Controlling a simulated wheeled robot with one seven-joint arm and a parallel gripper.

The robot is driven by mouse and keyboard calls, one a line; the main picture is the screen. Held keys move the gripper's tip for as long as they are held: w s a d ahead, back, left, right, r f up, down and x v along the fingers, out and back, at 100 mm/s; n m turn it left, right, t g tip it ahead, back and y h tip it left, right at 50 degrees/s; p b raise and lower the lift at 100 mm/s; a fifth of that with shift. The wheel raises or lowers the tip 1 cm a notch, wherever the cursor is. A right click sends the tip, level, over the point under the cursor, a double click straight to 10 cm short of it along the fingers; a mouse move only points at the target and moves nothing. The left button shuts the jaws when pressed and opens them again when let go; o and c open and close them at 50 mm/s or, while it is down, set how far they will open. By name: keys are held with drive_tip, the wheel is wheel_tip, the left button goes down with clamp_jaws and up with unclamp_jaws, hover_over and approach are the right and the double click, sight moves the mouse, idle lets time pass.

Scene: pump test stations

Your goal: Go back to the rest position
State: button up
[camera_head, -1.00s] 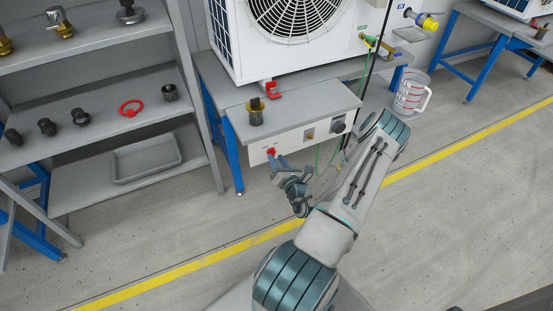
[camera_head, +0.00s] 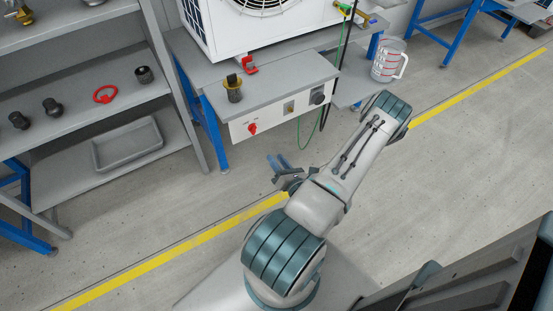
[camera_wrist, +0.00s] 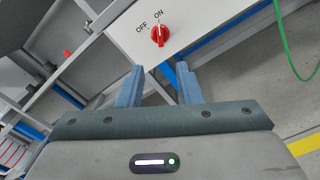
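My gripper (camera_head: 278,163) is below and in front of the bench's control panel, clear of it, with its blue fingers pointing towards the bench. In the wrist view my gripper (camera_wrist: 158,85) shows two blue fingers spread apart with nothing between them. The red rotary switch (camera_wrist: 160,35) on the white panel lies beyond the fingertips, near its ON mark. The switch also shows in the head view (camera_head: 252,128). My arm reaches forward, bent at the elbow.
The bench panel (camera_head: 275,118) has a brass-and-black fitting (camera_head: 233,88) on top. A clear measuring jug (camera_head: 388,60) stands on a low shelf to the right. At left, a grey shelf unit holds a tray (camera_head: 128,144) and a red ring (camera_head: 105,94). The floor around my arm is clear.

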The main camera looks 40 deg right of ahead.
idle(0.3)
drive_tip(key=w+a+r+n+g+y+p, duration=0.3)
drive_tip(key=a+r+n+y, duration=0.5)
drive_tip(key=r+n, duration=0.15)
drive_tip(key=w+a+r+n+g+y+p, duration=0.2)
drive_tip(key=w+a+r+n+g+y, duration=0.15)
drive_tip(key=a+r+n+y, duration=0.6)
drive_tip(key=s+a+r+n+g+h+p, duration=0.1)
drive_tip(key=s+a+r+n+g+p, duration=0.1)
drive_tip(key=s+a+r+n+g, duration=0.25)
drive_tip(key=s+a+r+n+g+h+p, duration=0.1)
drive_tip(key=a+r+n+g+p, duration=0.1)
drive_tip(key=a+r+n+g, duration=0.35)
drive_tip(key=s+r+n+t+h+p, duration=0.1)
drive_tip(key=s+r+n+h+p, duration=0.2)
drive_tip(key=r, duration=0.7)
drive_tip(key=s+d+r+n+h+p, duration=0.1)
drive_tip(key=s+r+n+h+p, duration=0.1)
drive_tip(key=r+n+h, duration=0.6)
wheel_tip(320, 180, up, 3)
drive_tip(key=n+p, duration=0.1)
drive_tip(key=n, duration=0.3)
drive_tip(key=shift+s+n+t, duration=0.3)
drive_tip(key=shift+s+t, duration=0.05)
drive_tip(key=shift+s, duration=0.05)
